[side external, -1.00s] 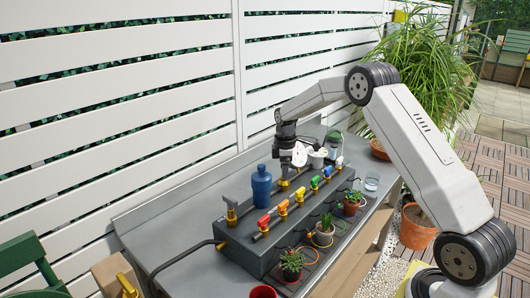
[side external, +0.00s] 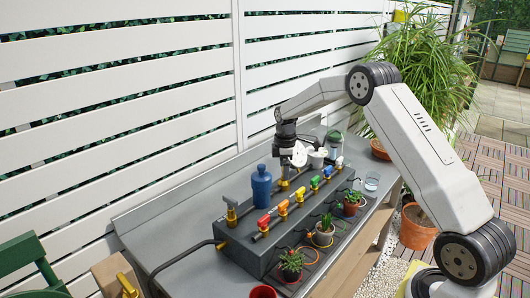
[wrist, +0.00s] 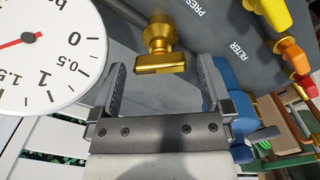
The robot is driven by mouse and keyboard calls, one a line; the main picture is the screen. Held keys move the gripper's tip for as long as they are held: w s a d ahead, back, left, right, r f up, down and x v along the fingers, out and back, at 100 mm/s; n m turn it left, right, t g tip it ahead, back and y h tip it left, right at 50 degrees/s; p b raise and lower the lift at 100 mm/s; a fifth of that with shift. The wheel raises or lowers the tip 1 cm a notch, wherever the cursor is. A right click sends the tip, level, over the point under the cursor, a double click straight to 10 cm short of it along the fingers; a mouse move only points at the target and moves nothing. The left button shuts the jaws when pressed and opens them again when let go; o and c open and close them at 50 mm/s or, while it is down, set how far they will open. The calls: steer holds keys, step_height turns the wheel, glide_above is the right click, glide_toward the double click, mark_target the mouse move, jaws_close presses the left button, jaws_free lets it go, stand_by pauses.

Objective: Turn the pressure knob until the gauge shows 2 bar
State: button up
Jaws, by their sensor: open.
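The brass pressure knob (wrist: 161,52) shows in the wrist view beside the letters "PRESS". Its flat bar lies between my fingertips, with a gap on each side. My gripper (wrist: 162,66) is open around it; in the side external view my gripper (side external: 287,168) is over the bench unit. The white gauge (wrist: 72,88) is cut off at the upper left of the wrist view. Its red needle (wrist: 12,42) points left, past the 1.5 mark. The needle's tip and the numbers there are out of frame, so I cannot read the exact value.
A blue filter bottle (side external: 262,187) stands left of my gripper. Coloured valves (side external: 283,209) line the grey block (side external: 247,262). Small potted plants (side external: 291,263) stand along the front. The white fence (side external: 120,106) rises behind the bench.

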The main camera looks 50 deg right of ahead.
steer(key=shift+r, duration=3.75)
steer(key=shift+s+a, duration=0.15)
steer(key=shift+a, duration=0.35)
steer(key=s+a+f+m+t, duration=0.1)
steer(key=s+a+m, duration=0.3)
steer(key=s+a, duration=0.6)
steer(key=s+a+f+m+t, duration=0.1)
steer(key=s+a+f+m, duration=0.2)
steer(key=s+a, duration=0.7)
steer(key=s+m, duration=0.2)
steer(key=s, duration=0.1)
steer(key=shift+s+f+t, duration=0.3)
